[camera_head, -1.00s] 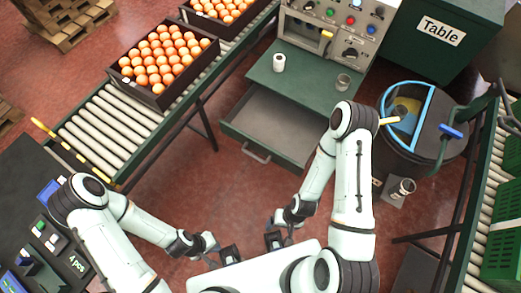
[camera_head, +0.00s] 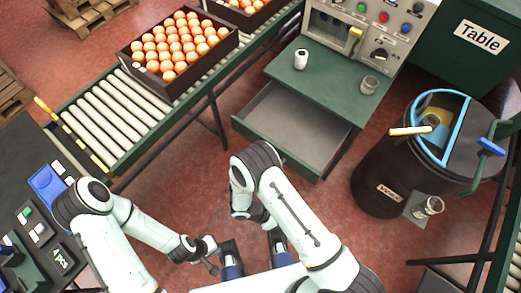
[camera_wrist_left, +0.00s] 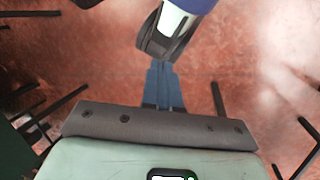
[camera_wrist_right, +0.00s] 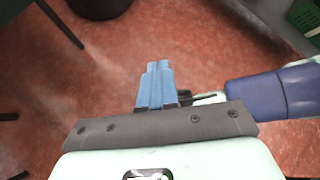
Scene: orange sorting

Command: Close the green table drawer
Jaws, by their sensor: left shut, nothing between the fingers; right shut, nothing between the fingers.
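The green table (camera_head: 325,75) stands ahead in the head view. Its drawer (camera_head: 300,122), grey inside and empty, is pulled out toward me. My right arm covers part of the drawer's front, and the handle is hidden. My left gripper (camera_head: 211,266) is low in the head view, well short of the drawer; its blue fingers (camera_wrist_left: 160,70) are together and empty in the left wrist view.
A white cup (camera_head: 301,59) and a clear glass (camera_head: 369,85) stand on the table top. A roller conveyor (camera_head: 120,110) with an orange crate (camera_head: 143,79) runs at left. A black bin (camera_head: 385,180) stands at right. Red floor lies before the drawer.

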